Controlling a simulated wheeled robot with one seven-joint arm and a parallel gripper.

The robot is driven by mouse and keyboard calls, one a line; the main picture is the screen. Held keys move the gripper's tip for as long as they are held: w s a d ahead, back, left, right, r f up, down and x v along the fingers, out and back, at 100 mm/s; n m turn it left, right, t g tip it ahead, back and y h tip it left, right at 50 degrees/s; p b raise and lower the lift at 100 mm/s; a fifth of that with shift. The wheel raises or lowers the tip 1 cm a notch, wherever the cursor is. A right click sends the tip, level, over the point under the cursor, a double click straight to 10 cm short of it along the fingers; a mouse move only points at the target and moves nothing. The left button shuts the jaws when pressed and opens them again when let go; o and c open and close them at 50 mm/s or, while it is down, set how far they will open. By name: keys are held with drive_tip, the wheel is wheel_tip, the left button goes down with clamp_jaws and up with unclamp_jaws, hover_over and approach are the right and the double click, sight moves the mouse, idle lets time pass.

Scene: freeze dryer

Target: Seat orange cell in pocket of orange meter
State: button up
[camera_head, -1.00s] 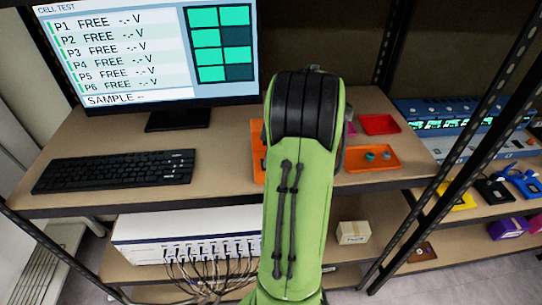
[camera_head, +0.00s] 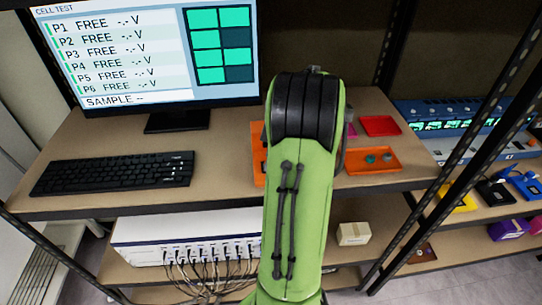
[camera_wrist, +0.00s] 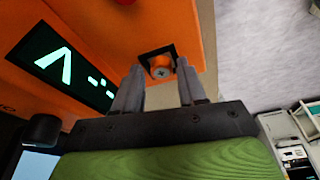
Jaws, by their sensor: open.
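The orange meter (camera_wrist: 110,25) fills the upper left of the wrist view, with a dark display (camera_wrist: 65,65) showing green marks. Its dark square pocket (camera_wrist: 148,52) is near the meter's right edge. The orange cell (camera_wrist: 160,66), with a grey cross-marked end, shows at the pocket's opening; how deep it sits I cannot tell. My gripper (camera_wrist: 158,82) is open, its two grey fingers on either side of the cell with gaps visible. In the head view, part of the orange meter (camera_head: 257,160) shows left of my green arm, which hides the gripper and cell.
A monitor (camera_head: 145,50) and a black keyboard (camera_head: 115,172) stand left on the bench. An orange tray (camera_head: 372,161) with small teal items and a red tray (camera_head: 380,125) lie right of my arm. Black rack posts stand at the right.

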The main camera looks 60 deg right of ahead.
drive_tip(key=p+v, duration=0.6)
drive_tip(key=v, duration=0.9)
drive_tip(key=shift+s+r, duration=0.2)
drive_tip(key=shift+r, duration=0.15)
